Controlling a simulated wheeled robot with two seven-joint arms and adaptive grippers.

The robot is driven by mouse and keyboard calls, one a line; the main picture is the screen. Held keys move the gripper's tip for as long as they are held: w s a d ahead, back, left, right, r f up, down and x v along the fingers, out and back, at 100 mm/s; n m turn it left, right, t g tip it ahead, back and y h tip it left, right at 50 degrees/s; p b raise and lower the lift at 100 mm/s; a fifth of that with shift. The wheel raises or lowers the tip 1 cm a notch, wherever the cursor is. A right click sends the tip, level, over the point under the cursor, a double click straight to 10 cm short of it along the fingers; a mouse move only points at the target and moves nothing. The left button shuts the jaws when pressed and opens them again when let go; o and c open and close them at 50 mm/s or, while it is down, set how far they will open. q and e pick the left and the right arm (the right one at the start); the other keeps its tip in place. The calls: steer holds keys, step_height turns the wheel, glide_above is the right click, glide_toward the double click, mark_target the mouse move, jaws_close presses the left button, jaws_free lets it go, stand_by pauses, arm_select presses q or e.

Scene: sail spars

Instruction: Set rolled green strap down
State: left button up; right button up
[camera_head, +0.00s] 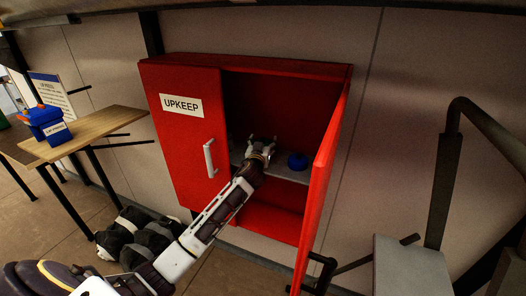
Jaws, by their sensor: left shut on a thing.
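My left gripper (263,141) reaches into the open red cabinet (182,138) marked UPKEEP, just above its grey middle shelf (290,173). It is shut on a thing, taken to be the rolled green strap. The strap itself cannot be made out, as the gripper hides what is between its fingers. I cannot tell whether it touches the shelf. My right gripper is not in view.
Dark bags (139,238) lie below left. A wooden table (88,131) holds a blue box (46,122).

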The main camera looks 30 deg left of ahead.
arm_select(q)
steer(key=shift+f, duration=1.85)
steer(key=shift+f, duration=0.2)
steer(key=o, duration=1.1)
steer(key=shift+c, duration=0.2)
steer(key=shift+r, duration=0.2)
steer(key=shift+v, duration=0.8)
steer(key=b+v, duration=0.1)
steer(key=v, duration=0.9)
steer(key=shift+s+b, duration=0.25)
steer(key=shift+b, duration=0.15)
steer(key=shift+d, duration=0.1)
